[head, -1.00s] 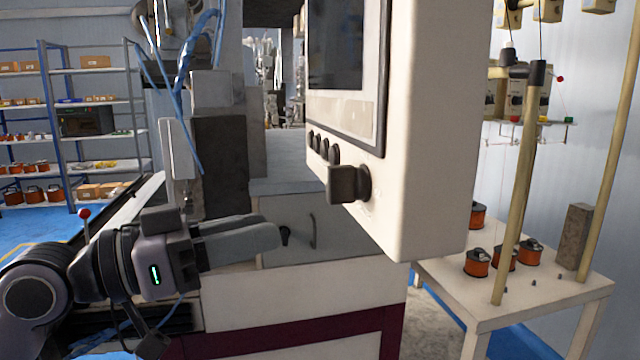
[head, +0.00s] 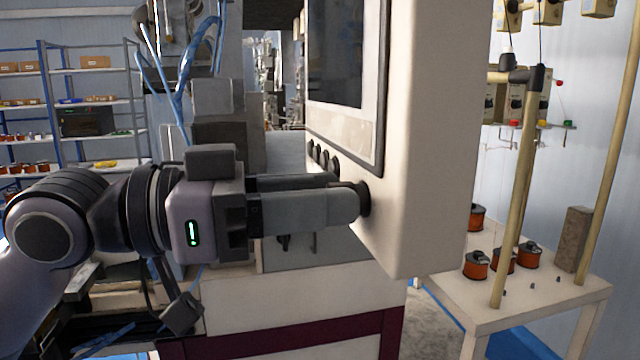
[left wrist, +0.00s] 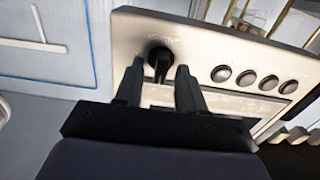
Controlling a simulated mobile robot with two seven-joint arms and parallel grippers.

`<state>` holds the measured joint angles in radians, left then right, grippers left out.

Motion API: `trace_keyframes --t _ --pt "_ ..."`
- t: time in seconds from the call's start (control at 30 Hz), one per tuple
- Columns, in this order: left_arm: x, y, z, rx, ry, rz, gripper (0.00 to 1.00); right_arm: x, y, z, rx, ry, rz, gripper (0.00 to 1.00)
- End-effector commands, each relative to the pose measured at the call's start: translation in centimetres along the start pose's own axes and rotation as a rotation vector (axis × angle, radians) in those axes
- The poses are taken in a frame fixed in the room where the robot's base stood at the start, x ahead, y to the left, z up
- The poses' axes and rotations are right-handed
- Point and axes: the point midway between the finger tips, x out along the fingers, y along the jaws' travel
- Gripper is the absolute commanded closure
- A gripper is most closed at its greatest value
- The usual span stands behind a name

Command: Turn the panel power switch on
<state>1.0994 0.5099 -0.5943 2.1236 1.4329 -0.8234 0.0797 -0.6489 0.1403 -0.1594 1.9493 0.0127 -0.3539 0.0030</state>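The panel power switch is a black rotary knob (head: 364,199) low on the face of the cream control panel (head: 430,130). In the head view my left gripper (head: 345,195) reaches it from the left and its fingers hide most of it. In the left wrist view the knob (left wrist: 159,62) sits between the two fingertips of my left gripper (left wrist: 160,68), its handle pointing toward the gripper's palm. The fingers stand apart, one on each side, with a visible gap to the handle. My right gripper is not in view.
Several round black buttons (left wrist: 245,77) sit in a row beside the knob, under the panel's screen (head: 335,55). A white table (head: 540,290) with orange spools (head: 476,265) and poles stands at the right. Shelves (head: 95,100) stand at the far left.

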Motion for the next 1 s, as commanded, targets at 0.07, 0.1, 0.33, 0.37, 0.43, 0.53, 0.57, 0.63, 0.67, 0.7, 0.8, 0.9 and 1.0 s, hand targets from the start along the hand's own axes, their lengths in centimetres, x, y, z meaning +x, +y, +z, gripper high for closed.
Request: trace_keyframes --t 0.07,0.1,0.33,0.37,0.43,0.53,0.57,0.63,0.67,0.7,0.8,0.9,1.0 --pt "0.4 -0.02 -0.07 0.001 0.0 -0.001 0.61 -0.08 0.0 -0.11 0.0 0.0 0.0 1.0" --pt "0.5 -0.02 -0.04 0.001 0.0 -0.001 0.61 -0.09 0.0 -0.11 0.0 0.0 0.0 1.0" --pt "0.54 -0.03 0.02 0.001 0.0 -0.001 0.61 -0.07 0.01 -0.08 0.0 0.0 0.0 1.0" --pt "0.54 -0.03 0.02 0.001 0.0 -0.001 0.7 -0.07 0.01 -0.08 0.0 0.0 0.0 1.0" --pt "0.53 -0.03 0.02 0.001 0.0 -0.001 0.93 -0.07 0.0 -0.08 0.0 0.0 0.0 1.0" --pt "0.52 -0.03 0.02 0.001 0.001 -0.001 1.0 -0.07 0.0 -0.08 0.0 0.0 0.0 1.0" --pt "0.52 -0.03 0.02 0.001 0.001 -0.001 1.0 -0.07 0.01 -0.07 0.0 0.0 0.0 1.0" --pt "0.51 -0.03 0.02 0.003 0.001 -0.001 1.0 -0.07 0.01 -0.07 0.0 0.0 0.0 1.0" --pt "0.51 -0.02 0.02 0.005 0.001 -0.001 1.0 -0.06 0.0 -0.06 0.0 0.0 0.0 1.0" --pt "0.51 -0.02 0.03 0.009 0.001 -0.001 1.0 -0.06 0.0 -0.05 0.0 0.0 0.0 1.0" --pt "0.51 -0.01 0.04 0.03 0.0 -0.001 1.0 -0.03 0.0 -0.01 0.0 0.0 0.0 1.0" --pt "0.51 0.0 0.06 0.069 0.0 -0.001 1.0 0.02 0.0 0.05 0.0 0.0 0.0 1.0" --pt "0.51 0.02 0.08 0.126 0.0 -0.001 1.0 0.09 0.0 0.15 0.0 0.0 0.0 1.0"
